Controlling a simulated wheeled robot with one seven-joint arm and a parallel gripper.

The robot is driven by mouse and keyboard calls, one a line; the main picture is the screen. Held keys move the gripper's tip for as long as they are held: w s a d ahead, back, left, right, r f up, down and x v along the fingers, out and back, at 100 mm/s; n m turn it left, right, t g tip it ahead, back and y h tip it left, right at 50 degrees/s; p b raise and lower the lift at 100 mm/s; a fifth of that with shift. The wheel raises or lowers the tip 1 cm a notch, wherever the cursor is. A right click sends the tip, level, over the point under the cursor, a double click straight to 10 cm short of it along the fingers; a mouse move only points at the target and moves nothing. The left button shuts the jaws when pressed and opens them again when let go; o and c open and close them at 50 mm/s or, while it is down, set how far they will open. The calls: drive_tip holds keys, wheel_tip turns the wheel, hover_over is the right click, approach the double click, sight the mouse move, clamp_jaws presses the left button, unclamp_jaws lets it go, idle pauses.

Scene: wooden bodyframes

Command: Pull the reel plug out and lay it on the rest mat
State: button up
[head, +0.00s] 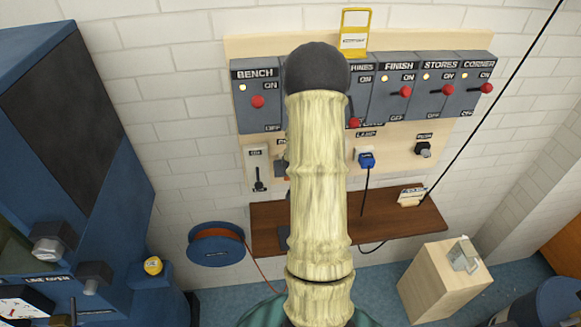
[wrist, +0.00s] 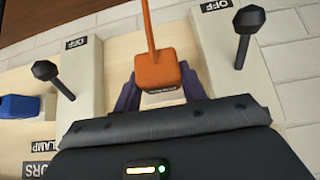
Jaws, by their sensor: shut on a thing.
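In the wrist view an orange plug (wrist: 156,78) with an orange cord sits between the two dark fingers of my gripper (wrist: 159,88), which is shut on it. A pale socket face with a small label shows just behind the plug; I cannot tell whether the plug is seated in it or clear of it. In the head view my arm hides the plug and most of my gripper. A blue reel (head: 206,250) with orange cable stands at the left of the shelf. A dark grey patch (head: 284,236), perhaps the rest mat, lies on the shelf, partly behind my arm.
The brown shelf (head: 405,225) runs under the switch board. A blue plug (head: 367,160) with a dark cable and a black plug (head: 423,150) are on the board. Small levers (wrist: 48,72) flank my gripper. A blue machine (head: 105,190) stands left, a wooden block (head: 440,285) right.

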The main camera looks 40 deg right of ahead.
drive_tip(key=shift+s+a+r, duration=0.1)
drive_tip(key=shift+s+a, duration=0.2)
drive_tip(key=shift+s, duration=0.25)
drive_tip(key=shift+s+a, duration=0.3)
drive_tip(key=shift+s, duration=0.25)
